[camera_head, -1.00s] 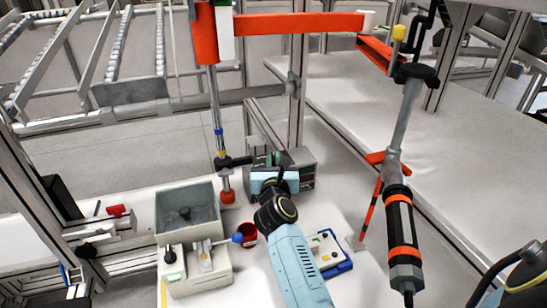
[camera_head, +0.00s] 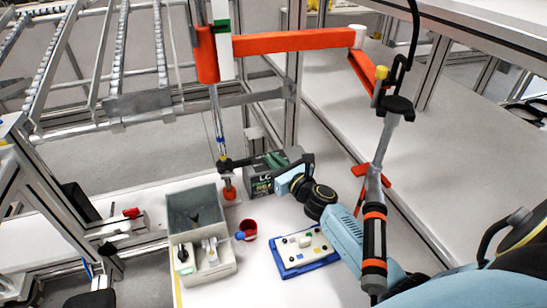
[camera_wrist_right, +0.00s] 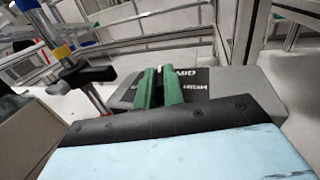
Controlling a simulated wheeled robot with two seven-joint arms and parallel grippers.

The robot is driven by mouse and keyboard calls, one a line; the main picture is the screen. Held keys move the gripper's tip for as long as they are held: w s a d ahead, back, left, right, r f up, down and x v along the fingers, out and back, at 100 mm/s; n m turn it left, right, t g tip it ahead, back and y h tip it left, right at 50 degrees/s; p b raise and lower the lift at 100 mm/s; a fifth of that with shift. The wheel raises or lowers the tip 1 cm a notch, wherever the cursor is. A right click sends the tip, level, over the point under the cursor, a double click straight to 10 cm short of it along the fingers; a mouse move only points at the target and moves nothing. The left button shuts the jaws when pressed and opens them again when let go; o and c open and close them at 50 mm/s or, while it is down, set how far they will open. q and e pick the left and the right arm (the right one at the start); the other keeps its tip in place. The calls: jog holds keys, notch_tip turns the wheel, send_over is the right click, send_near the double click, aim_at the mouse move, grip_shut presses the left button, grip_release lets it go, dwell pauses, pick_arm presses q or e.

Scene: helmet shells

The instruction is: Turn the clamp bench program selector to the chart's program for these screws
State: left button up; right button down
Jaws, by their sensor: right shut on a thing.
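A grey box (camera_head: 262,186) with a dark labelled face stands at the back of the white worktop. It also shows in the right wrist view (camera_wrist_right: 245,92), where white lettering on its top is partly legible. My right gripper (camera_head: 274,170) reaches the box from the right. In the right wrist view its green fingers (camera_wrist_right: 160,86) are closed together over the labelled face, shut on a small part that they mostly hide. I cannot read which label that part points at. A blue-edged tray (camera_head: 281,267) with a pale, dotted panel lies in front. My left gripper is not in view.
A grey bin (camera_head: 192,196) and a pale fixture with a blue-ball lever (camera_head: 239,236) stand left of a red cup (camera_head: 248,229). A hanging screwdriver (camera_head: 374,235) overlaps my right arm. An orange arm (camera_head: 290,41) with a vertical tool spans above the box.

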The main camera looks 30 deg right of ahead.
jog(key=shift+n+y, duration=0.3)
jog(key=shift+y, duration=0.1)
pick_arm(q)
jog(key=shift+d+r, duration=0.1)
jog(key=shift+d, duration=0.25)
pick_arm(e)
jog(key=c, duration=1.5)
grip_release()
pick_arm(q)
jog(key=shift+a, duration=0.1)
pick_arm(e)
jog(key=s+d, duration=0.1)
jog(key=s, duration=1.2)
jog(key=shift+s+d, duration=0.15)
jog(key=shift+d, duration=0.15)
